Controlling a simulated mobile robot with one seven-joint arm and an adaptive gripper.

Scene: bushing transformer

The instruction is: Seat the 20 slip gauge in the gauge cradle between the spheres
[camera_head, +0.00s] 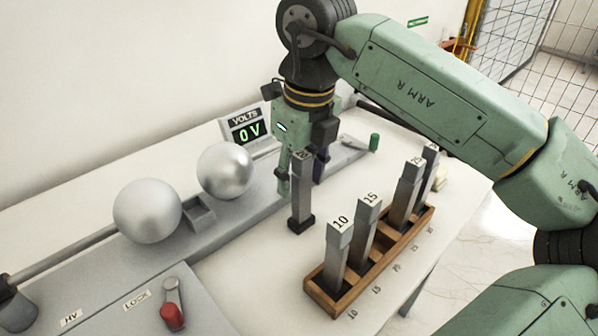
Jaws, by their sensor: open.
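A tall grey slip gauge (301,192) with a dark foot stands upright, apart from the rack. Its top label starts with a 2, but the rest is hard to read. My gripper (303,177) points down with its fingers open on either side of the gauge's upper part. I cannot tell whether they touch it, or whether the foot rests on the surface. The gauge cradle (199,212) is a small grey block between the two silver spheres (147,210) (225,170), left of my gripper. It looks empty.
A wooden rack (322,297) on the right holds several upright gauges, including the 10 (336,255) and the 15 (364,227). A VOLTS display (247,128) reads 0 V behind the spheres. A red-knobbed lever (172,315) is at the front left.

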